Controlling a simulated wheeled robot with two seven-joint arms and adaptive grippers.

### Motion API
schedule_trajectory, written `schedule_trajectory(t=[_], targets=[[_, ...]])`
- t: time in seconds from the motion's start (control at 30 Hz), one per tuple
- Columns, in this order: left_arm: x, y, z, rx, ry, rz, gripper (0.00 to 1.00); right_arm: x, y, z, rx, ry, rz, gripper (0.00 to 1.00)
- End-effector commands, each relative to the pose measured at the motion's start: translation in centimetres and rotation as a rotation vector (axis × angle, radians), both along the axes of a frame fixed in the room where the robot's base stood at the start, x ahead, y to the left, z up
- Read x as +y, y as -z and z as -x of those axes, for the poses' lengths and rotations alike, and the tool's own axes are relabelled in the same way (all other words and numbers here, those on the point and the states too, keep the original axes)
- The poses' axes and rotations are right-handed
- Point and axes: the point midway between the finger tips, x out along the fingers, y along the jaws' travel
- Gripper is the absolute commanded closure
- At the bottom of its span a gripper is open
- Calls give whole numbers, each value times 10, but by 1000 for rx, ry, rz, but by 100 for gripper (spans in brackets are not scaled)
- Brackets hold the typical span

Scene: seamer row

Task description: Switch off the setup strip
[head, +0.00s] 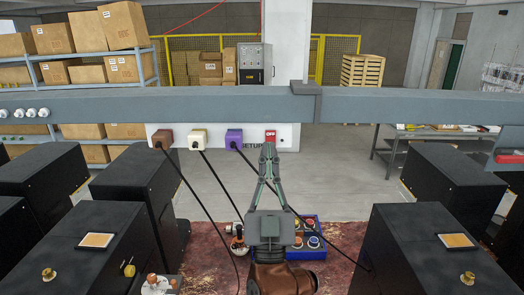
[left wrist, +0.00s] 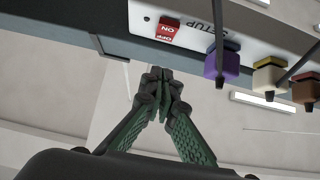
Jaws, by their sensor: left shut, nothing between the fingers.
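The setup strip (head: 222,137), a white bar, hangs under a grey beam. It also shows upside down along the top of the left wrist view (left wrist: 195,24). Its red rocker switch (head: 270,136), with OFF and ON lettering, is at the strip's right end and in the left wrist view (left wrist: 167,29). I cannot tell which way it is tipped. A brown plug (head: 162,138), a cream plug (head: 197,139) and a purple plug (head: 234,138) sit in it. My left gripper (head: 268,147) is shut and empty, its fingertips (left wrist: 160,75) just below the switch, apparently apart. My right gripper is not seen.
The grey beam (head: 400,105) spans the view above. Dark cables hang from the plugs beside my left arm. Black machines (head: 420,250) stand on both sides. A blue box with buttons (head: 312,252) and other fittings sit on the reddish surface (head: 205,240) below.

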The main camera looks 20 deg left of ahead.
Motion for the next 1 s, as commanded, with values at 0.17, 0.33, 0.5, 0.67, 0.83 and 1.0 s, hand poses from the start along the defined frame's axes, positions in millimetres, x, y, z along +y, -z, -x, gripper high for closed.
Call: schedule_trajectory(t=[0.17,0.33,0.5,0.67,0.83,1.0], targets=[[-11,34,31,1,-1,2,100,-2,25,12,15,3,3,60],[-17,52,55,1,-9,2,100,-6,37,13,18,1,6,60],[-23,61,68,2,-10,0,100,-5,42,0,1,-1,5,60],[-26,62,72,0,-10,-1,100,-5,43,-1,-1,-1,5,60],[-26,62,72,0,-9,-1,100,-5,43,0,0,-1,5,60],[-26,62,72,0,-9,-1,100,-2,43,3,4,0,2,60]])
